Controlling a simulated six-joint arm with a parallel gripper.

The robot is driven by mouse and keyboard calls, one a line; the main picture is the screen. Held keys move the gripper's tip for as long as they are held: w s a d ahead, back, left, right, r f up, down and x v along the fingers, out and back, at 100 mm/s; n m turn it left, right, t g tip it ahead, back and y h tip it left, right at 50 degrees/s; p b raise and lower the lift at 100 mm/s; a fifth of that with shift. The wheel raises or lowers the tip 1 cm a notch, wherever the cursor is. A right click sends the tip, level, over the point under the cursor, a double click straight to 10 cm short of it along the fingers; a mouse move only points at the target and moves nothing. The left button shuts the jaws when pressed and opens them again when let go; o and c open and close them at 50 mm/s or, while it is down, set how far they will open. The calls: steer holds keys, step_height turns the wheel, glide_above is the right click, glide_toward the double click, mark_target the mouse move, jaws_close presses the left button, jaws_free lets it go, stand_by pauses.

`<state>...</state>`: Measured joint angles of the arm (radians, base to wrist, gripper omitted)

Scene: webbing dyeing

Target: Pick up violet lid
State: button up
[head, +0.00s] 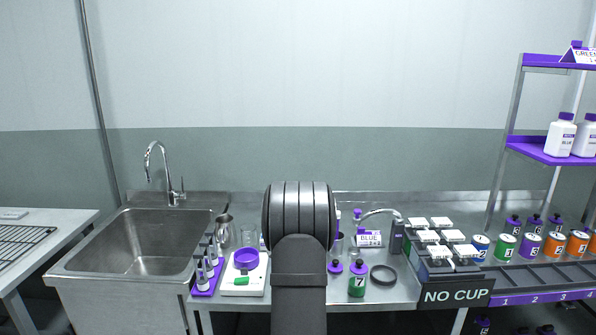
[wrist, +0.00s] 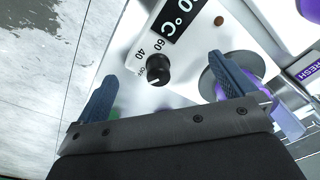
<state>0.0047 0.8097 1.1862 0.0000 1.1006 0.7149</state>
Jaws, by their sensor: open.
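A round violet piece (head: 246,258) sits on top of a white hot plate (head: 255,285) left of my arm in the head view. I cannot tell whether it is a lid or a shallow dish. In the wrist view a violet object (wrist: 248,88) shows on the hot plate's grey disc, partly hidden by my right finger. My gripper (wrist: 160,68) is open with nothing between its fingers. It is over the hot plate's front panel, with the black dial (wrist: 158,70) between the fingertips. In the head view my arm hides the gripper.
A sink (head: 150,245) is at the left. A violet rack of small bottles (head: 208,275) stands close left of the hot plate. Bottles with violet caps (head: 358,280), a black ring (head: 383,275) and a black NO CUP stand (head: 455,293) are at the right.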

stand_by(0.3)
steer(key=c, duration=0.6)
steer(key=shift+o, duration=0.2)
steer(key=w+d+r+t+h, duration=0.35)
steer(key=d+r, duration=0.45)
steer(key=r, duration=0.3)
steer(key=shift+g+y, duration=0.25)
steer(key=shift+g, duration=0.1)
steer(key=x, duration=1.6)
steer(key=shift+w+a+f, duration=0.1)
steer(key=shift+w+a, duration=0.1)
steer(key=shift+w, duration=0.2)
